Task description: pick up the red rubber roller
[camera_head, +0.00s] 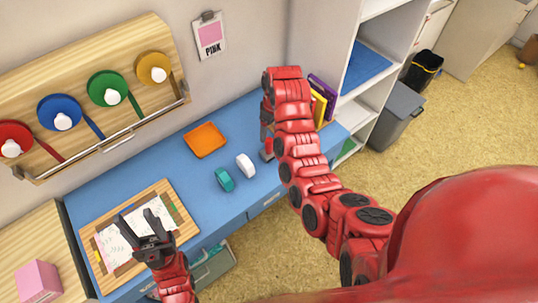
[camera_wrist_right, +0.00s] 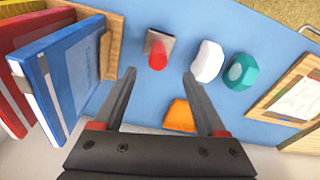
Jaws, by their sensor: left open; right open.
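The red rubber roller (camera_wrist_right: 158,54) shows in the right wrist view, on the blue desktop (camera_wrist_right: 125,50), with a brown-grey flat part at its end. It lies ahead of my right gripper (camera_wrist_right: 159,77), roughly in line with the gap between the fingers. That gripper is open and nothing is held in it. In the head view my right arm hides the roller, and the right gripper is mostly hidden too. My left gripper (camera_head: 136,222) is open and empty above the paper on the wooden board (camera_head: 165,187) at the desk's left.
A white block (camera_head: 245,165) and a teal block (camera_head: 224,179) stand near the roller. An orange tray (camera_head: 204,139) lies behind them. Upright binders (camera_wrist_right: 72,65) stand on the other side. A pink block (camera_head: 38,281) sits at lower left. Some blue desktop around the blocks is clear.

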